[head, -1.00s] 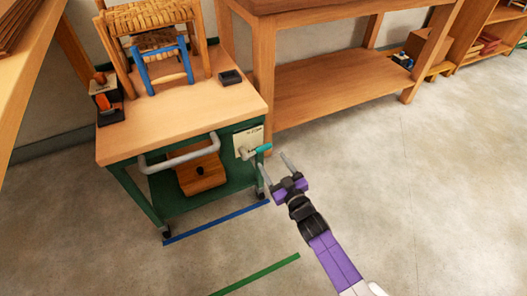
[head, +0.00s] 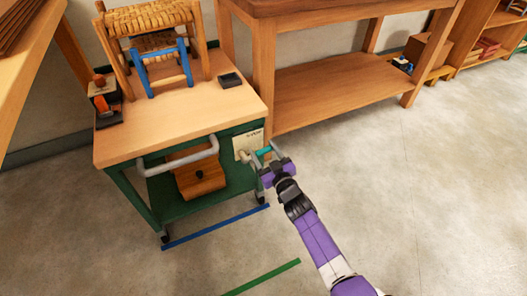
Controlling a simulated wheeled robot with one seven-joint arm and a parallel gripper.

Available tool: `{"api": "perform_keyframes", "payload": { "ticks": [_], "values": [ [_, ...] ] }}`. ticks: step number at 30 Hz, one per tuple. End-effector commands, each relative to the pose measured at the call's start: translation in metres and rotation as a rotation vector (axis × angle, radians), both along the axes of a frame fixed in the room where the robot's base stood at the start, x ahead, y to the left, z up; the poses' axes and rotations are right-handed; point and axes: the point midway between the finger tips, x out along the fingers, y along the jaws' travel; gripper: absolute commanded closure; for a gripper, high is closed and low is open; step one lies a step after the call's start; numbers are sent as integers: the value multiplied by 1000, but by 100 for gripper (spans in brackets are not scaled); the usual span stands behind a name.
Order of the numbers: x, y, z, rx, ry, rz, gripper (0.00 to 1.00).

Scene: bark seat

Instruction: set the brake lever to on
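The brake lever has a teal grip (head: 264,151) and sits on a pale plate (head: 242,143) on the right side of a green cart (head: 145,199) with a wooden top. The lettering on the plate is too small to read. My gripper (head: 265,154) is open at the lever, with its two grey fingers on either side of the teal grip. Whether a finger touches the grip cannot be told. The purple gripper body hides part of the lever's surroundings.
The cart bears a woven-seat stool (head: 150,20), a blue frame (head: 165,70) and a small black box (head: 230,80). A grey handle (head: 180,160) juts from its front. A wooden workbench (head: 335,90) stands behind. Blue (head: 215,226) and green (head: 262,277) stripes mark the clear floor.

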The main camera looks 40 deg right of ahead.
Motion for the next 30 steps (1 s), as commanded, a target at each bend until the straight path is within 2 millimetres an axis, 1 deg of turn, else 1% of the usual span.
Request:
{"api": "perform_keyframes", "payload": {
  "ticks": [1, 5, 6, 8, 16, 20, 26, 30],
  "values": [
    [0, 0, 0, 0, 0, 0, 54],
    [0, 0, 0, 0, 0, 0, 80],
    [0, 0, 0, 0, 0, 0, 87],
    [0, 0, 0, 0, 0, 0, 99],
    [0, 0, 1, -8, 2, 0, 100],
    [0, 0, 3, -38, 9, 0, 100],
    [-1, 0, 11, -142, 38, 0, 100],
    [-1, 1, 18, -253, 68, 0, 100]
  ]
}}
